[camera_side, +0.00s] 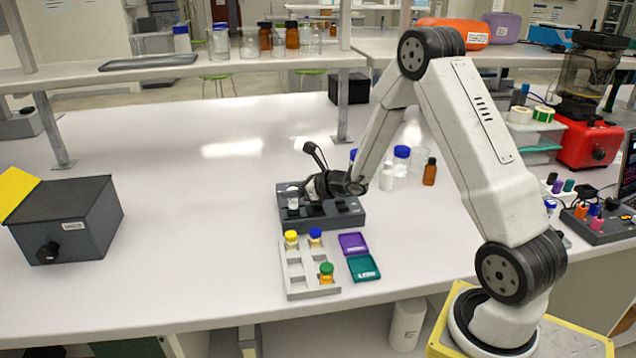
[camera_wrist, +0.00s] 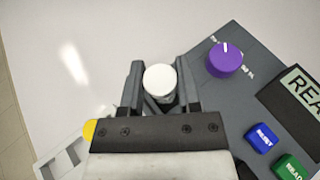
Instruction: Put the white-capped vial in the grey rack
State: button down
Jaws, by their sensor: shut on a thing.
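The white-capped vial (camera_wrist: 160,82) stands between the two fingers of my gripper (camera_wrist: 161,95) in the wrist view, and my gripper is shut on it. In the side view the vial (camera_side: 293,200) is at the left end of the dark grey device (camera_side: 345,220). I cannot tell whether its base sits in the device or just above it. The light grey rack (camera_side: 292,291) lies in front of the device with a yellow-capped vial (camera_side: 291,239), a blue-capped vial (camera_side: 315,236) and a green-capped vial (camera_side: 326,272). Other rack slots look empty.
The device carries a purple knob (camera_wrist: 228,60), a blue button (camera_wrist: 262,138) and a green button (camera_wrist: 290,168). Purple (camera_side: 353,243) and teal (camera_side: 363,267) trays lie right of the rack. Bottles (camera_side: 401,162) stand behind the device. The table to the left is clear up to a dark box (camera_side: 75,220).

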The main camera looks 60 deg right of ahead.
aim_at(294, 201)
jog(key=shift+f, duration=1.5)
jog(key=shift+f, duration=0.15)
jog(key=shift+c, duration=1.6)
grip_release()
jog(key=shift+r, duration=0.2)
jog(key=v, duration=1.2)
